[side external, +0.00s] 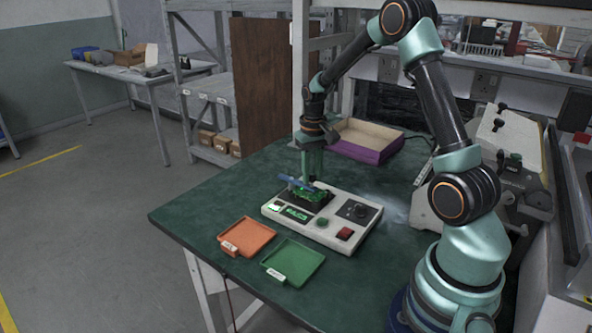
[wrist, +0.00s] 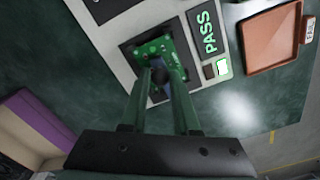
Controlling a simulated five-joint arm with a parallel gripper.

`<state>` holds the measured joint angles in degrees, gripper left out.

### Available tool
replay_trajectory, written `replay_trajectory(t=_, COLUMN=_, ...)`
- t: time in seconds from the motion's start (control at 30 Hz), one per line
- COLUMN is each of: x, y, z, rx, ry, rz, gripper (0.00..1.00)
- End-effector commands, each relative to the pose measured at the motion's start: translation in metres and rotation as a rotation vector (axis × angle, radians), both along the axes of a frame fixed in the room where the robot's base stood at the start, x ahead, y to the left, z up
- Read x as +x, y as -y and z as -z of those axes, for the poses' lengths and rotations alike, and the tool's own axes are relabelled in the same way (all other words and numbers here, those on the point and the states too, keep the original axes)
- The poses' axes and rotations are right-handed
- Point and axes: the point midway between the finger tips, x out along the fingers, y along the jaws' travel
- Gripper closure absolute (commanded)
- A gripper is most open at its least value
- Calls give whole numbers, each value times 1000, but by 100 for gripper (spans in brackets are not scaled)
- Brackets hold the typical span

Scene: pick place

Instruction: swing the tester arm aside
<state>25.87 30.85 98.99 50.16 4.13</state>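The tester (side external: 318,220) is a pale box on the green table, with a dark knob, a green button and a red switch. Its lit display (wrist: 208,32) reads PASS. A blue tester arm (side external: 295,183) lies over the green circuit board (side external: 303,195) in the dark nest on top. My gripper (side external: 312,178) points down at the nest from above. In the wrist view the fingertips (wrist: 160,72) are close together over the board (wrist: 148,50), with a small grey-blue piece between them. I cannot tell whether they grip it.
An orange tray (side external: 263,237), labelled FAIL in the wrist view, and a green tray (side external: 305,257) lie in front of the tester. A purple-sided box (side external: 365,152) stands behind it. A grey machine (side external: 500,150) is at the right. The table's left part is clear.

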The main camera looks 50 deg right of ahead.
Motion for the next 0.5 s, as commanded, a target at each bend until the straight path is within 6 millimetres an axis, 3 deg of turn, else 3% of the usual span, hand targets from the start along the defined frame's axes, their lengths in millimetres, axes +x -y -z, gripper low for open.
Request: replay_trajectory(t=0.5, x=1, y=14, z=0, rx=0, ry=0, rz=-213, gripper=100)
